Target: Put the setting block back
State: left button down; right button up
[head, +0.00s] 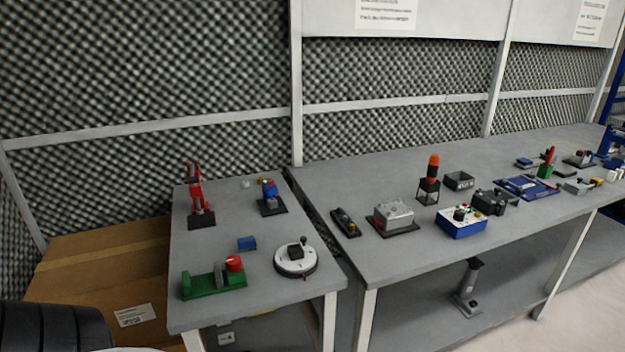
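A small blue block (247,243) lies on the smaller grey table at the left, between a green fixture and a round white device; it looks like the setting block, but I cannot be sure. The green fixture (213,282) has a grey upright and a red knob and stands at the table's front. The round white device (296,261) has a black block and a knob on top. Neither of my grippers is in view.
A red upright tool (200,196) and a blue device on a dark plate (269,197) stand farther back. The longer grey bench (400,259) at the right holds many devices. A cardboard box (100,270) stands left of the small table (220,223), whose middle is mostly clear.

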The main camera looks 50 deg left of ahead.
aim_at(272, 204)
jog(key=i, duration=1)
jog(key=u, duration=2.35)
jog(key=i, duration=0.5)
jog(key=k, duration=0.5)
jog(key=u, duration=1.6)
jog(key=k, duration=0.9)
jog(key=u, duration=0.05)
